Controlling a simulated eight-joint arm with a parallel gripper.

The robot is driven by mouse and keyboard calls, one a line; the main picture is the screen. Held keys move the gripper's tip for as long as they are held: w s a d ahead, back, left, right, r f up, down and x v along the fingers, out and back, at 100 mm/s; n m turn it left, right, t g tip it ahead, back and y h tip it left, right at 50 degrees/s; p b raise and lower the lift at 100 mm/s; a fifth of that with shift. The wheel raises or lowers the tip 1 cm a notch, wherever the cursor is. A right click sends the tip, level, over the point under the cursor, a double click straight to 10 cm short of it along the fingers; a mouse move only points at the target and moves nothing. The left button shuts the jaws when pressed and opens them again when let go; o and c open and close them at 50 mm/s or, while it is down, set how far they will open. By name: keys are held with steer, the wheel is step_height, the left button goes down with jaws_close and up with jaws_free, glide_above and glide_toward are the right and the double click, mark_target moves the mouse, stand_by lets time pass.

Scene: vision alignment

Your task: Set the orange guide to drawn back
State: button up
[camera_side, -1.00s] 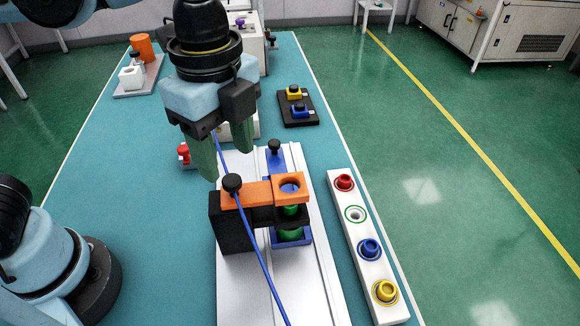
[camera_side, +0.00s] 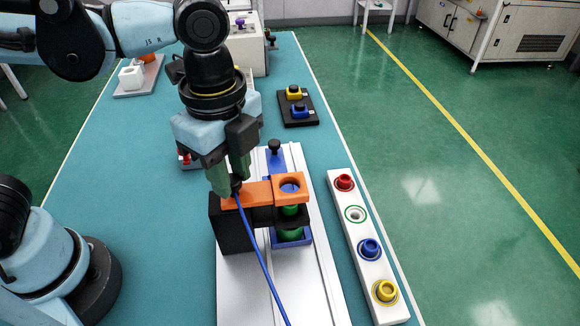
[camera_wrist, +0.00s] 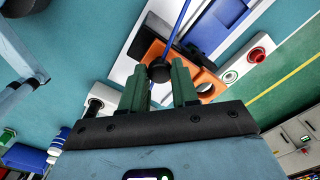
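The orange guide (camera_side: 256,193) is a flat bar on a black block (camera_side: 233,228), with a ring at its right end. The ring sits above a green cylinder (camera_side: 291,233) in a blue holder (camera_side: 276,243). A black knob (camera_wrist: 159,71) stands on the guide's left end; in the side view my gripper partly hides it. My gripper (camera_side: 231,182) points down at the knob with green fingers. In the wrist view my gripper (camera_wrist: 161,72) has one finger on each side of the knob, apart, with narrow gaps showing. The guide also shows in the wrist view (camera_wrist: 150,55).
A white rail plate (camera_side: 325,280) lies under the fixture. A white strip (camera_side: 375,273) with coloured rings lies to its right. A black tray (camera_side: 298,120) with yellow and blue pieces lies behind. A thin blue line (camera_side: 260,255) crosses in front of the fixture.

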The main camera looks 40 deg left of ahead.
jaws_close()
steer(key=shift+a, duration=0.1)
steer(key=s+a, duration=0.4)
steer(key=shift+s+a, duration=0.25)
steer(key=shift+s, duration=0.05)
steer(key=o, duration=0.7)
jaws_free()
steer(key=shift+o, duration=0.2)
step_height(320, 180, up, 12)
